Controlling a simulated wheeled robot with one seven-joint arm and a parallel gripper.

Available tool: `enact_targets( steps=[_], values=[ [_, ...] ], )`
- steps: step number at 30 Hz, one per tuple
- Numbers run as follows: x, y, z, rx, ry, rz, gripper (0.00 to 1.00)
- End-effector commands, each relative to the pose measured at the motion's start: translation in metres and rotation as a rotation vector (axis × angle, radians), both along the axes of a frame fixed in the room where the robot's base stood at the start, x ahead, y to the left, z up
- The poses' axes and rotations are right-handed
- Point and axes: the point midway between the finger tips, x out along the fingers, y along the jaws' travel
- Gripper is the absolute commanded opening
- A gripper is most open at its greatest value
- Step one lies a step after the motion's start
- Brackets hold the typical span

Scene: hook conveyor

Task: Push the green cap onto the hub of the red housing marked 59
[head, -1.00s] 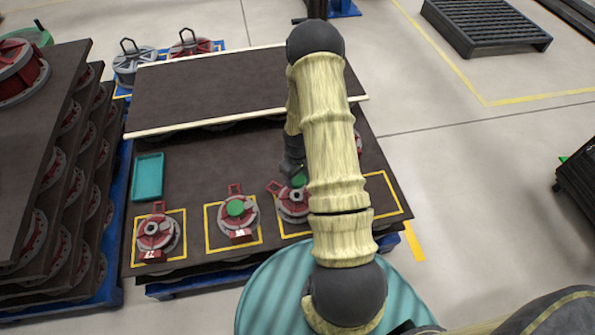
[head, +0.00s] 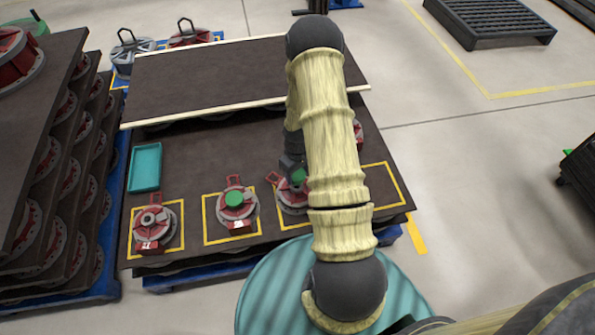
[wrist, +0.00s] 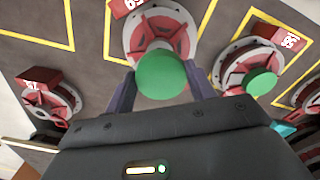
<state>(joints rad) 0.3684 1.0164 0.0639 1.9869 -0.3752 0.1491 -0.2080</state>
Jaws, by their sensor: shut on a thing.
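My gripper (wrist: 162,88) is shut on the green cap (wrist: 162,75), with one dark finger on each side of it. The cap also shows in the head view (head: 299,175), partly behind my arm. The red housing marked 59 (wrist: 180,40) lies beyond the cap in the wrist view, its number plate upside down at the top edge. In the head view this housing (head: 290,196) is partly hidden by my arm. The cap covers part of the housing's pale grey middle. I cannot tell whether it touches the hub.
A housing with a green cap (wrist: 261,81) sits on the right in the wrist view. A capless housing (head: 153,226) stands at the table's left end. A teal tray (head: 146,167) lies behind it. A raised dark shelf (head: 215,80) spans the back.

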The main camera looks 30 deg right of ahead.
Motion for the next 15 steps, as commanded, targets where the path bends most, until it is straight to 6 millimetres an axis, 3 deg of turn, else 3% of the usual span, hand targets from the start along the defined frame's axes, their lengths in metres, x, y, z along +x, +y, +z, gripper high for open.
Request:
enact_targets(
  steps=[15],
  values=[
    [0.0, -0.001, -0.032, 0.0, 0.0, -0.002, 0.34]
  ],
)
